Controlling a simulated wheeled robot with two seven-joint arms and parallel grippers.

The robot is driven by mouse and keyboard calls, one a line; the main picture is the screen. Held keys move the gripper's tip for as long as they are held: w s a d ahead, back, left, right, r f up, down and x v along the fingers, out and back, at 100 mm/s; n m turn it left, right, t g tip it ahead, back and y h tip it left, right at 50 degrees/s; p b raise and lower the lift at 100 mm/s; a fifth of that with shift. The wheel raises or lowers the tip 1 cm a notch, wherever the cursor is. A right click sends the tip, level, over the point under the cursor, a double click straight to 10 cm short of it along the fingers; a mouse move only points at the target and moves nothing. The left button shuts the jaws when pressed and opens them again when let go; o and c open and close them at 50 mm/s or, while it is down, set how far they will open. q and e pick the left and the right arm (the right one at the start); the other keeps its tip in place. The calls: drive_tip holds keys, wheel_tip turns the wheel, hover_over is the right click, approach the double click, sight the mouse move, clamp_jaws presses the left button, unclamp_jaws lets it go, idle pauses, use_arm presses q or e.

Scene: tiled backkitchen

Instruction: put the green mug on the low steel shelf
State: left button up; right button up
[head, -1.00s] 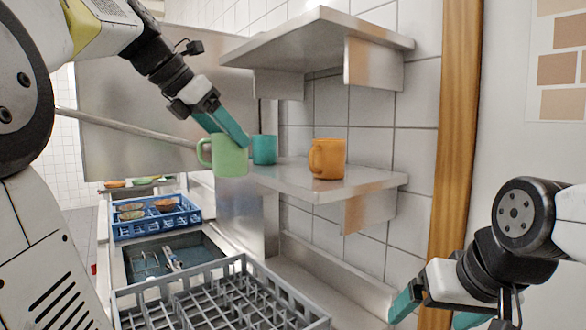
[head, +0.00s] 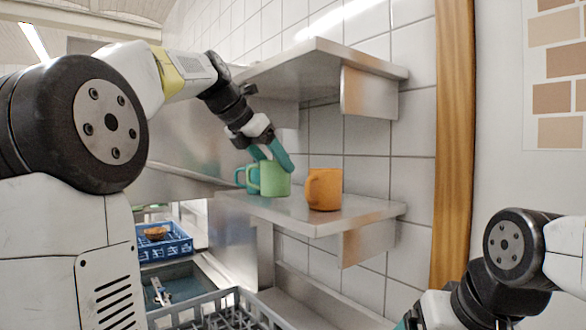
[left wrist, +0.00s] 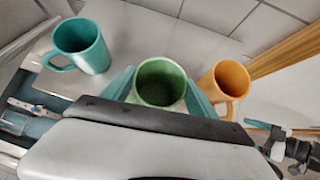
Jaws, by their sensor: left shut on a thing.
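The green mug (head: 275,181) is upright over the low steel shelf (head: 292,214), between the teal mug and the orange mug. I cannot tell whether its base touches the shelf. My left gripper (head: 274,160) is shut on it from above; in the left wrist view the green mug (left wrist: 161,84) sits between the teal fingers. My right gripper (head: 406,322) is at the bottom edge of the head view, mostly cut off, away from the shelf.
The teal mug (head: 240,178) stands behind and left of the green one, partly hidden. The orange mug (head: 324,189) stands close on its right. An upper steel shelf (head: 300,72) hangs above. A grey rack (head: 225,310) and a blue crate (head: 165,245) are lower left.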

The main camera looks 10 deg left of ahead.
use_arm(q)
drive_tip(key=w+d, duration=0.2)
drive_tip(key=w, duration=0.1)
drive_tip(key=shift+d, duration=0.2)
drive_tip(key=shift+f, duration=0.75)
drive_tip(key=shift+s+a, duration=0.1)
drive_tip(key=o, duration=1.6)
drive_tip(key=shift+f, duration=0.1)
drive_tip(key=shift+o, duration=0.2)
